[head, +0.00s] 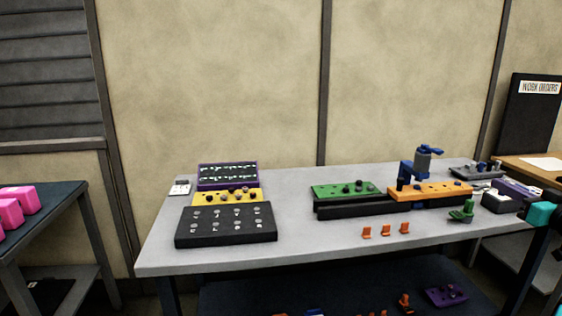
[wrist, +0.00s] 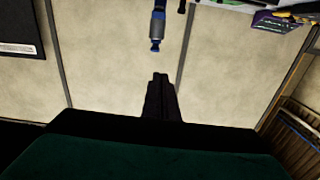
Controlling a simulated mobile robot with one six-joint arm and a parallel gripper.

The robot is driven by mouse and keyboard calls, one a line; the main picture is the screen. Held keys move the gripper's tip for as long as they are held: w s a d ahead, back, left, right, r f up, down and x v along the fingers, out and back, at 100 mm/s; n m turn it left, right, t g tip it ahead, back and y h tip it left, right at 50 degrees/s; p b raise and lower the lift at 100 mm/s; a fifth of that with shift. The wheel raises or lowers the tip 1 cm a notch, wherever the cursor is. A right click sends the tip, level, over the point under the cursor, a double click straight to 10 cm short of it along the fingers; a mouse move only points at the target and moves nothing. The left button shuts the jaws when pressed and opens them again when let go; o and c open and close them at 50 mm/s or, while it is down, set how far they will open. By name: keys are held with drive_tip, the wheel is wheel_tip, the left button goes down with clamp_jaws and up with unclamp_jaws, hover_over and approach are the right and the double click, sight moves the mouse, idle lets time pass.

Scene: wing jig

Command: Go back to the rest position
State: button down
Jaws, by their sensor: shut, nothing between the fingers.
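My gripper (wrist: 160,78) shows in the wrist view as two dark fingers lying together, shut and empty. Plain wall is behind it, and nothing touches its tips. The wrist picture appears upside down, with the table's things along its top edge. In the head view the gripper itself cannot be made out. A teal and black part of my arm shows at the right edge, by the table's right end. The grey worktable (head: 300,240) stands ahead with the jig on it, an orange block (head: 430,191) and a green block (head: 345,190) on a black rail (head: 350,210).
A blue clamp (head: 405,172) rises above the orange block. A black tray (head: 226,224), yellow block (head: 228,197) and purple rack (head: 228,174) stand left. Several small orange brackets (head: 385,230) lie near the front edge. A side table (head: 50,200) holds pink blocks (head: 28,197).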

drive_tip(key=w+a+f+m+g+y+p, duration=0.1)
drive_tip(key=w+a+f+g, duration=0.2)
drive_tip(key=a+f, duration=0.55)
drive_tip(key=w+a+f+g+y, duration=0.1)
drive_tip(key=w+a+f+g, duration=0.15)
drive_tip(key=f, duration=1.15)
drive_tip(key=w+a+f+m+g+y+p, duration=0.1)
drive_tip(key=w+a+f+g, duration=0.15)
drive_tip(key=a+f, duration=0.65)
drive_tip(key=s+a+f+g+p, duration=0.1)
drive_tip(key=a+f+g, duration=0.15)
drive_tip(key=f, duration=0.45)
drive_tip(key=s+a+f+g, duration=0.1)
drive_tip(key=a+f, duration=0.3)
drive_tip(key=f, duration=0.3)
drive_tip(key=s+a+f+g+p, duration=0.1)
drive_tip(key=s+a+f+g, duration=0.2)
drive_tip(key=s+a+f, duration=0.5)
drive_tip(key=s+a+f+g+p, duration=0.1)
drive_tip(key=s+a+f+g, duration=0.2)
drive_tip(key=s+a+f, duration=0.45)
drive_tip(key=s+a+f+g+h, duration=0.1)
drive_tip(key=s+f+g+h, duration=0.1)
drive_tip(key=s+f, duration=0.4)
drive_tip(key=s+a+f+n+g+h+p, duration=0.1)
drive_tip(key=s+f+g, duration=0.3)
drive_tip(key=s, duration=1)
wheel_tip(320, 180, down, 2)
drive_tip(key=shift+f+h, duration=0.15)
drive_tip(key=shift+h, duration=0.75)
